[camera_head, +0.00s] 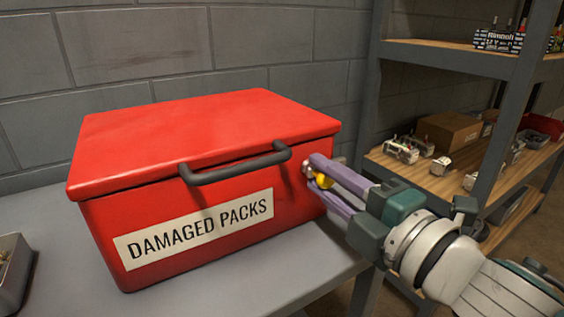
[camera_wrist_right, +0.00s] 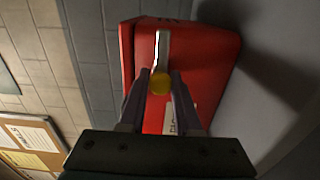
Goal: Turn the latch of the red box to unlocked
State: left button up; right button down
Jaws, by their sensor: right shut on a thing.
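The red box (camera_head: 205,125) stands on a grey table with its lid down. It has a dark handle (camera_head: 235,170) and a "DAMAGED PACKS" label on the front. Its latch (camera_wrist_right: 162,48) is a metal bar with a yellow knob (camera_wrist_right: 160,84), on the box's right side in the head view. My right gripper (camera_head: 315,178) is shut on the latch knob, one finger on each side. In the wrist view the bar extends up from the knob. My left gripper is not in view.
The grey table (camera_head: 290,270) has some bare room in front of the box. A grey tray (camera_head: 14,272) sits at its left edge. A metal shelf (camera_head: 440,185) with wooden boards, a cardboard box (camera_head: 450,131) and small parts stands at the right. A block wall is behind.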

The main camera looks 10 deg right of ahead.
jog(key=c, duration=0.6)
grip_release()
jog(key=p+v, duration=0.1)
jog(key=v, duration=0.9)
jog(key=shift+p, duration=0.4)
